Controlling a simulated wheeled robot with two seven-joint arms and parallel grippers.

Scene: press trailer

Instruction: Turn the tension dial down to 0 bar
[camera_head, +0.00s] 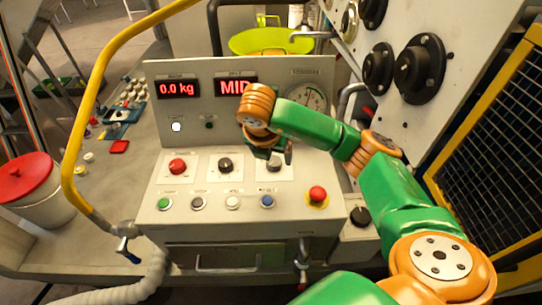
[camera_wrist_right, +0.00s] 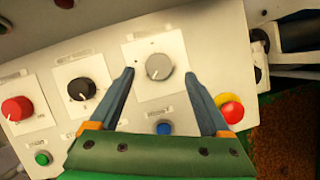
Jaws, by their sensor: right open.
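A grey round dial (camera_wrist_right: 158,66) on a white plate shows in the right wrist view, at the right end of a row of knobs. Its scale and label are too small to read, so I cannot tell its setting. My right gripper (camera_wrist_right: 172,85) is open, with one finger on each side of the dial in that view; I cannot tell whether they touch it. In the head view the right gripper (camera_head: 271,152) hangs over the right knob plate (camera_head: 285,172) and hides the dial. A round gauge (camera_head: 308,97) is partly behind my right arm. My left gripper is not in view.
A black knob (camera_head: 225,165) and a red knob (camera_head: 177,166) sit left of the dial. Several push buttons line the panel's front, with a red and yellow stop button (camera_head: 317,194) at right. A yellow rail (camera_head: 97,85) stands at left.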

